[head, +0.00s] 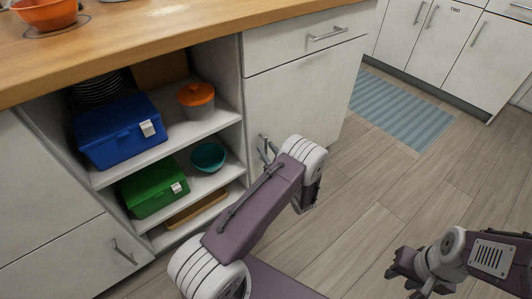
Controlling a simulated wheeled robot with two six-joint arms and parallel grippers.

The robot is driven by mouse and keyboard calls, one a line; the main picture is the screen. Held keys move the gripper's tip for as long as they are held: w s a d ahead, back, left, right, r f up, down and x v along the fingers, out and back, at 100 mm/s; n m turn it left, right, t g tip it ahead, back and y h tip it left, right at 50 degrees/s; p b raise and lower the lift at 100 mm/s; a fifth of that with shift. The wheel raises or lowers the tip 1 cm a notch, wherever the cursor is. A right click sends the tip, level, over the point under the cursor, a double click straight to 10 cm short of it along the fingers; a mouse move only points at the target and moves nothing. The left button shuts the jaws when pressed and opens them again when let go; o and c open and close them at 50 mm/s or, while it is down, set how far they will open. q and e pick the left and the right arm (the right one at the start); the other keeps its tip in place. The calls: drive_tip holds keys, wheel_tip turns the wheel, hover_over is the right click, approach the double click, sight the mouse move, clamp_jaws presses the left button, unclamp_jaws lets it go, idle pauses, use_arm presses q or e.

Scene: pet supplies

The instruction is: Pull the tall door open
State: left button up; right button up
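A tall pale cabinet door (300,98) sits below a drawer, right of the open shelves. It looks closed. Near its lower left edge, small grey metal parts show at the handle. My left gripper (268,151) is there, mostly hidden behind my own purple arm. I cannot tell whether its fingers are around the handle or beside it, or whether they are shut. My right gripper (397,279) is low at the lower right, over the floor, away from the door. Its fingers are too small and dark to tell open from shut.
A drawer (299,40) with a bar handle is above the door. The open shelves hold a blue box (118,130), a green box (152,188), an orange pot (197,101) and a teal bowl (208,157). The wooden floor (375,190) and blue rug (402,108) to the right are clear.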

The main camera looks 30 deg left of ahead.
use_arm(q)
drive_tip(key=shift+w+a+r, duration=0.1)
drive_tip(key=shift+w+a, duration=0.2)
drive_tip(key=shift+a, duration=0.15)
clamp_jaws()
idle(1.1)
